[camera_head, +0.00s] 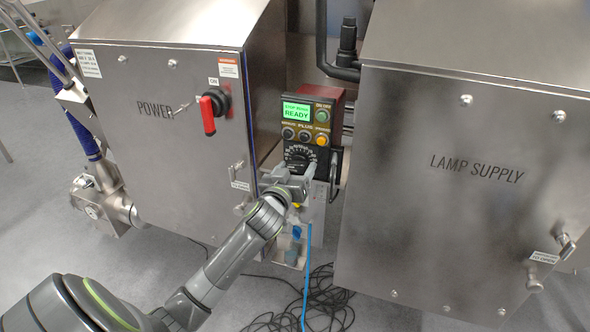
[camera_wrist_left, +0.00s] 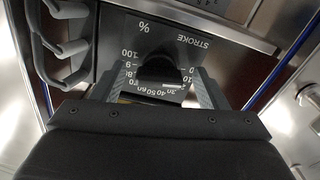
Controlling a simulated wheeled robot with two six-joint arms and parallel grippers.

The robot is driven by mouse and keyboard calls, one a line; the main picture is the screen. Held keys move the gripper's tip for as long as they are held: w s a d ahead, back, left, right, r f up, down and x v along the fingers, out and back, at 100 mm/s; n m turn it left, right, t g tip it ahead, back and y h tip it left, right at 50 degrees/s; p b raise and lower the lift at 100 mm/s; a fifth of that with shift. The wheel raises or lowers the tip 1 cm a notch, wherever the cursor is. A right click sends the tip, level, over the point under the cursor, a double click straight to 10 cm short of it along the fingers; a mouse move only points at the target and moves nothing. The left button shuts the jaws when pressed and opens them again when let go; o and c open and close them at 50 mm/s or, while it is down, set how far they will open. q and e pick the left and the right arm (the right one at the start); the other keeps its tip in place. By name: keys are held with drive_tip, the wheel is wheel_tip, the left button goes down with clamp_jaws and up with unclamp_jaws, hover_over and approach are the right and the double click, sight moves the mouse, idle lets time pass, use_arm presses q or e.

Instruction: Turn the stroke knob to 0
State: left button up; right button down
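The black stroke knob (camera_head: 300,155) sits on the lower dial plate of a small control box. In the left wrist view the knob (camera_wrist_left: 160,70) appears upside down, with "STROKE" and "%" beside it and a scale running from 100 at left to 0 at right. A white mark shows on the knob's lower right side, near the low numbers; its exact reading is unclear. My left gripper (camera_head: 304,176) is at the dial. Its fingers (camera_wrist_left: 160,88) are apart, one on each side of the knob, with visible gaps. My right gripper is out of view.
A green "READY" screen (camera_head: 297,112) and buttons are above the dial. The steel power cabinet (camera_head: 170,105) with a red handle (camera_head: 208,114) stands left, the lamp supply cabinet (camera_head: 465,185) right. The gap between them is narrow. Black cables (camera_head: 320,305) lie on the floor.

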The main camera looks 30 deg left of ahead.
use_arm(q)
drive_tip(key=shift+s, duration=0.1)
drive_tip(key=v, duration=1.7)
drive_tip(key=shift+p, duration=0.45)
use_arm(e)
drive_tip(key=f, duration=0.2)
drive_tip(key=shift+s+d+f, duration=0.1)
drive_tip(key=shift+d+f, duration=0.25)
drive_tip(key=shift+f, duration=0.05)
use_arm(q)
drive_tip(key=shift+s+a, duration=0.15)
